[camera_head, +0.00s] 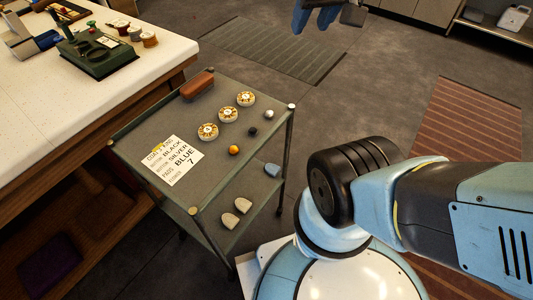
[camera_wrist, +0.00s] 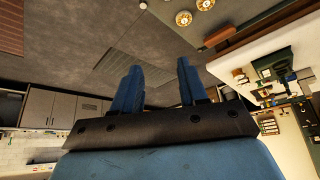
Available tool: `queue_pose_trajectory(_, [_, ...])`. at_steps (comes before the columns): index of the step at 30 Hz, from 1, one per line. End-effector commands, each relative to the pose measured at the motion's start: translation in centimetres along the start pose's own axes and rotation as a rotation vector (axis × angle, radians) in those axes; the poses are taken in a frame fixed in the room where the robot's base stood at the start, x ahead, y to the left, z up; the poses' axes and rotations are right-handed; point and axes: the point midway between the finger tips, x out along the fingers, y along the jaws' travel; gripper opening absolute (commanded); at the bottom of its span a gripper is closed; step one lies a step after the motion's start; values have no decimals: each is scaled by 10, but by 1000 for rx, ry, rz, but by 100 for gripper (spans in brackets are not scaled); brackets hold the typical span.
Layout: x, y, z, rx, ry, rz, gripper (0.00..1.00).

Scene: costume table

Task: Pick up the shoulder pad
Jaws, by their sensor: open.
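A cart with two shelves stands beside the table. Its lower shelf (camera_head: 222,236) holds a small blue pad-like piece (camera_head: 272,170) near the right end, partly behind a cart post, and two beige rounded pads, a front one (camera_head: 229,221) and a rear one (camera_head: 243,205). I cannot tell their thickness. A card (camera_head: 172,160) on the top shelf reads black, silver, pads blue and 7. My gripper (camera_head: 314,14) is at the top edge of the head view, well away from the pads. In the wrist view my gripper (camera_wrist: 157,80) has its blue fingers apart with nothing between them; no pads show there.
The white table (camera_head: 120,85) with sewing items is at left. Floor behind the cart is open.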

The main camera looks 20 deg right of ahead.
Motion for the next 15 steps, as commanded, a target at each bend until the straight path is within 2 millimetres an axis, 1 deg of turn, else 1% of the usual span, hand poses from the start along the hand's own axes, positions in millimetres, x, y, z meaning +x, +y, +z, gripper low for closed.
queue_pose_trajectory(1, [0,0,0,0,0,0,43])
queue_pose_trajectory(5, [1,0,-2,4,-5,2,55])
queue_pose_trajectory(8, [8,1,-8,16,-21,9,65])
queue_pose_trajectory(9, [12,2,-13,23,-30,13,68])
queue_pose_trajectory(10, [16,8,-16,29,-39,16,71])
queue_pose_trajectory(11, [20,11,-20,37,-48,20,74])
queue_pose_trajectory(13, [32,14,-30,59,-74,32,81])
queue_pose_trajectory(15, [46,16,-40,80,-99,43,81])
